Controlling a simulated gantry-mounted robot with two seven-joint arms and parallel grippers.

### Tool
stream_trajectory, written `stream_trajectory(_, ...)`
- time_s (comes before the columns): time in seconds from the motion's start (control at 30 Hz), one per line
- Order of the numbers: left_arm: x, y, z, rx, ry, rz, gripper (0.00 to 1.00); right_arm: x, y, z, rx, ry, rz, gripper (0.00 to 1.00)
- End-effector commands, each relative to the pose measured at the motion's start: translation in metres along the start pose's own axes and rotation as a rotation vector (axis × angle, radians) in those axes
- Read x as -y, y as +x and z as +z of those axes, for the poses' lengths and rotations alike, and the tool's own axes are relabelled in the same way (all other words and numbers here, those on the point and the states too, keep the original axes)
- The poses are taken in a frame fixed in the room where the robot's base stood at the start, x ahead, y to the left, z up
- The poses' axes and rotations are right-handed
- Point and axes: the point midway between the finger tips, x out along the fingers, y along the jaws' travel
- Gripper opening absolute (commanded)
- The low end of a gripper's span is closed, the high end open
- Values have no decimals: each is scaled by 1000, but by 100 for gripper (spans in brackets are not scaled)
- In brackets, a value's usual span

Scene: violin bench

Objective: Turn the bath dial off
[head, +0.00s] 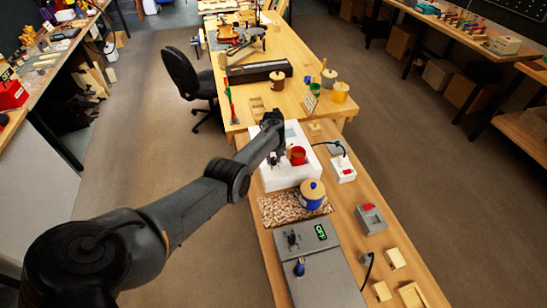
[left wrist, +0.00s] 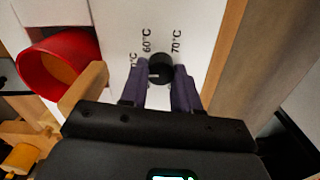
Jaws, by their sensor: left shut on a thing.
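The white bath (head: 283,184) stands on the bench in the head view, with a red pot (head: 298,156) set in it. My left gripper (head: 276,160) is at the bath's left part, pointing down. In the left wrist view, the dial is a small black knob (left wrist: 160,68) on the white face, beside printed marks of 60°C and 70°C. My left gripper (left wrist: 162,82) is shut on the dial, one dark purple finger on each side. A short light mark shows on the knob; its exact setting is hard to read. The red pot (left wrist: 60,68) is left of it. My right gripper is out of view.
A blue pot with a wooden lid (head: 312,195) stands on a speckled mat (head: 275,210) close in front of the bath. A grey unit (head: 315,265) with a green display is nearer. A white box with a red switch (head: 343,170) is to the right.

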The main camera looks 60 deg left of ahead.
Motion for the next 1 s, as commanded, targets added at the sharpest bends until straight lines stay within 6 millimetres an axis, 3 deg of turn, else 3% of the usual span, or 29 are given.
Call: stream_trajectory(1.0,2,2,1,1,-965,2,0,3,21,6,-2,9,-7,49)
